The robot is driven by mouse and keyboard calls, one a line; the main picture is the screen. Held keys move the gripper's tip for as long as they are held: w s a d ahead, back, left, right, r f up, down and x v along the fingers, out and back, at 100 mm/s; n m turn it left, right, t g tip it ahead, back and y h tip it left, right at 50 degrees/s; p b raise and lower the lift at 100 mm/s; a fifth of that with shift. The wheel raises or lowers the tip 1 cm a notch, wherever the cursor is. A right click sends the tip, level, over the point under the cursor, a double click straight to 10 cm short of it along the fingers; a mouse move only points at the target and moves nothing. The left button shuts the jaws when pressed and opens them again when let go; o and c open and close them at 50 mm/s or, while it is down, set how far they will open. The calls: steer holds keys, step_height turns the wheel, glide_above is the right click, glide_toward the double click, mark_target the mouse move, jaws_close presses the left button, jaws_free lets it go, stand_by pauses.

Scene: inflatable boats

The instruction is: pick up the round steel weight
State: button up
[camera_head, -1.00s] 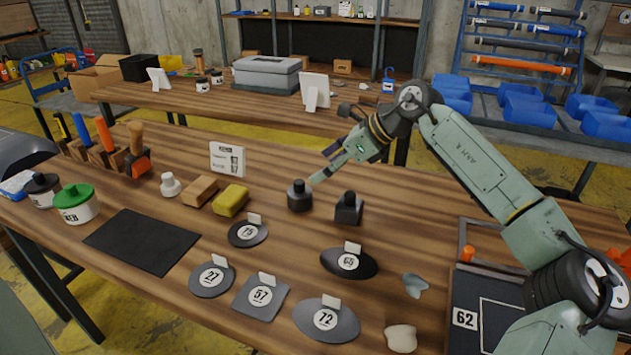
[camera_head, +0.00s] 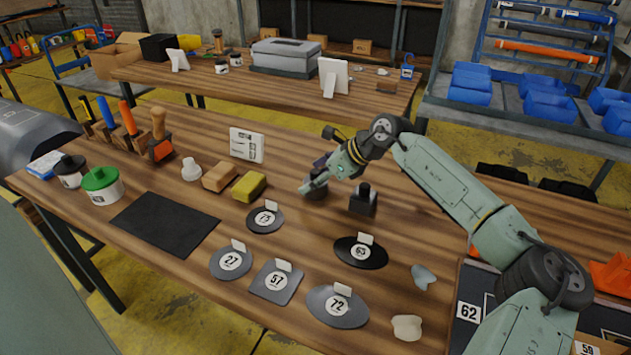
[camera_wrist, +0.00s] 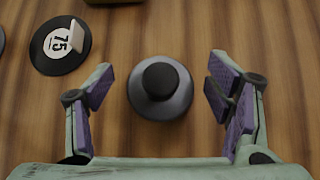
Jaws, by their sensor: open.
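The round steel weight (camera_wrist: 159,103) is a dark cylinder with a knob on top, standing upright on the wooden bench. In the wrist view it sits between the two spread fingers of my gripper (camera_wrist: 160,97), with clear gaps on both sides. In the head view the weight (camera_head: 316,191) is partly hidden behind my gripper (camera_head: 315,177), which is low over it. The gripper is open and holds nothing. A square dark weight (camera_head: 363,199) with a similar knob stands just to the right of the round one.
Numbered dark patches lie in front, such as patch 75 (camera_head: 265,218) and patch 65 (camera_head: 360,252). A yellow sponge (camera_head: 249,186) and a tan block (camera_head: 220,177) lie to the left. A white sign (camera_head: 246,145) stands behind. A black mat (camera_head: 165,224) is at front left.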

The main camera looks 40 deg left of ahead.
jaws_close()
stand_by(1.0)
steer(key=shift+r, duration=0.1)
